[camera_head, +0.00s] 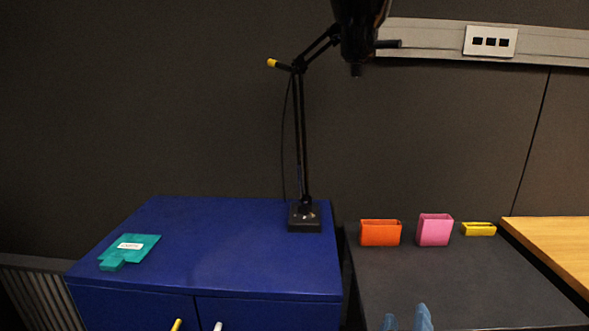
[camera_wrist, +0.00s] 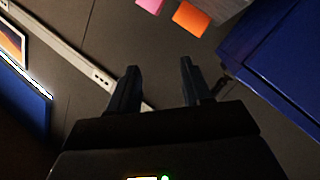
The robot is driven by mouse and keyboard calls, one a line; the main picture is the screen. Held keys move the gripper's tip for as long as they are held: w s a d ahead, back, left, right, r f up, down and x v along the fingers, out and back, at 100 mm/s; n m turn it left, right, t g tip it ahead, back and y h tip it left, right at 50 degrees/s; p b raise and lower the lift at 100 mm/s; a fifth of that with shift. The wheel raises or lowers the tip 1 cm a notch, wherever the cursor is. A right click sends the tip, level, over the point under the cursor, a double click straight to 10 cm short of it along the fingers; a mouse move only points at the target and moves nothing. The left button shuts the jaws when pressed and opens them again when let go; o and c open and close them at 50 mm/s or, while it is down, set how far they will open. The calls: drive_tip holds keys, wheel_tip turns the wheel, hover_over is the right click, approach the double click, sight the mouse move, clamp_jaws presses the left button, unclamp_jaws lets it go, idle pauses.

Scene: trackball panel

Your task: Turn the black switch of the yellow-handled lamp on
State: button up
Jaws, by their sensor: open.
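The black desk lamp (camera_head: 303,140) with a yellow-tipped handle (camera_head: 272,63) stands on the blue cabinet. Its square black base (camera_head: 305,218) sits near the cabinet's back right corner. I cannot make out the black switch clearly. My gripper (camera_wrist: 160,88) is open and empty in the wrist view, apart from everything. The lamp is not in the wrist view.
The blue cabinet (camera_head: 230,255) carries a teal flat object (camera_head: 135,246) at left. The dark table (camera_head: 430,275) holds orange (camera_head: 380,234), pink (camera_head: 434,231) and yellow (camera_head: 478,229) containers along its back. A wall rail with sockets (camera_head: 490,41) and a wooden table (camera_head: 555,245) are at right.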

drive_tip(key=s+d+f+n+g+y, duration=0.1)
drive_tip(key=s+d+f+y, duration=0.15)
drive_tip(key=s+f, duration=0.45)
drive_tip(key=s+d+f+n+y, duration=0.1)
drive_tip(key=s+f+y, duration=0.25)
drive_tip(key=s, duration=0.75)
drive_tip(key=s+r+m, duration=0.1)
drive_tip(key=s+r, duration=0.2)
drive_tip(key=s, duration=0.3)
drive_tip(key=s+r+m+y+p, duration=0.1)
drive_tip(key=s+r+m, duration=0.1)
drive_tip(key=s+r, duration=0.2)
drive_tip(key=s+r+m, duration=0.2)
drive_tip(key=s+r, duration=0.1)
drive_tip(key=s, duration=0.6)
drive_tip(key=shift+s+d+r+t+p, duration=0.25)
drive_tip(key=shift+s+d+t+p, duration=0.05)
drive_tip(key=shift+s+d+t, duration=0.1)
